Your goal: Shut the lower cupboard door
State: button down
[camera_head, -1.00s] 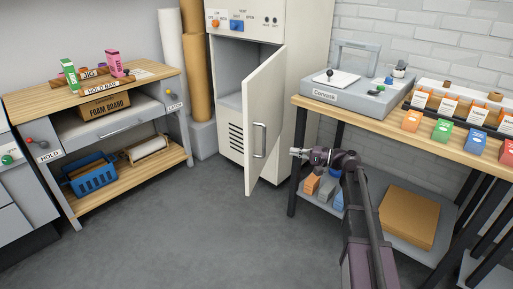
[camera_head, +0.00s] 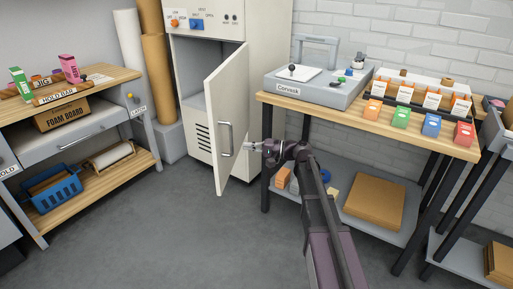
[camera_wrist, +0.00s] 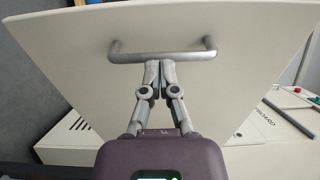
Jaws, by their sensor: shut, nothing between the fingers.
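The lower cupboard door (camera_head: 224,110) is white and stands swung open toward the front, with its face and grey bar handle (camera_head: 226,139) turned to the right. The cupboard's inside (camera_head: 201,85) shows at the left of the door. My gripper (camera_head: 248,146) is just right of the handle. In the wrist view, my gripper (camera_wrist: 160,64) is shut and empty, its fingertips right at the handle (camera_wrist: 162,56), near the middle of the bar. I cannot tell whether they touch it. The door (camera_wrist: 160,22) fills most of that view.
A wooden-topped workbench (camera_head: 372,124) with a grey machine (camera_head: 316,86) and coloured boxes stands right of the cupboard, close to my arm. A drawer bench (camera_head: 90,135) stands at the left. The grey floor (camera_head: 150,240) in front is clear.

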aim_at(218, 143)
jog(key=x, duration=0.9)
jog(key=shift+a, duration=0.1)
dwell(0.3)
